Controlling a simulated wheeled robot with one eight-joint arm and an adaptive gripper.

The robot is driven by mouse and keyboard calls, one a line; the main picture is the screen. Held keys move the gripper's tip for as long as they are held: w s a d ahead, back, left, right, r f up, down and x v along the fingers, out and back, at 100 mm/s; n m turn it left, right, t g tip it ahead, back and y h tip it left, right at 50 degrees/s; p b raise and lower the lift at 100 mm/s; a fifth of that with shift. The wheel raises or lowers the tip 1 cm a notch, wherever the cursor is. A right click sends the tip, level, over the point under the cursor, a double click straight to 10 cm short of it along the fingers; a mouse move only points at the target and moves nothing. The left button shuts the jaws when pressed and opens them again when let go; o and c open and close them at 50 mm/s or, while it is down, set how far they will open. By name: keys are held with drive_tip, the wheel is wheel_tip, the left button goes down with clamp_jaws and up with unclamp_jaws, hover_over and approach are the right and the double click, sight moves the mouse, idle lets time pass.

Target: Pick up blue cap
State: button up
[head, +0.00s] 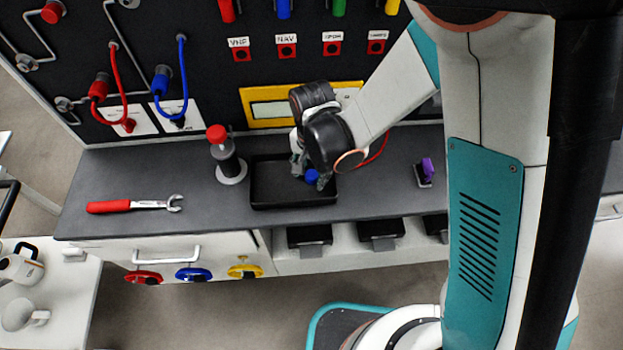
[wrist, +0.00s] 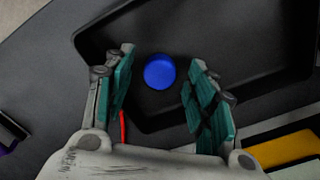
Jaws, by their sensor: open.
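The blue cap (head: 312,176) lies in a shallow black tray (head: 262,196) on the grey bench. In the wrist view the round blue cap (wrist: 160,71) shows near the fingertips, on the floor of the black tray (wrist: 262,85). My gripper (head: 312,178) is over the right part of the tray, pointing down. In the wrist view my gripper (wrist: 160,70) is open, with one teal-padded finger on each side of the cap. A gap shows between the cap and each finger, so they look apart. The gripper partly covers the tray in the head view.
A black cylinder with a red top (head: 228,155) stands left of the tray. A red-handled wrench (head: 130,205) lies further left. A small purple item (head: 427,169) is to the right. A yellow-framed panel (head: 268,108) stands behind the tray.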

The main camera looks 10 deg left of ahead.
sight(312, 174)
drive_tip(key=shift+f, duration=0.35)
drive_tip(key=shift+r, duration=0.1)
drive_tip(key=c, duration=0.9)
drive_tip(key=shift+o, duration=0.2)
drive_tip(key=shift+r, duration=0.1)
wheel_tip(312, 174, up, 20)
drive_tip(key=p, duration=0.7)
drive_tip(key=shift+o, duration=0.6)
drive_tip(key=shift+s, duration=0.1)
clamp_jaws()
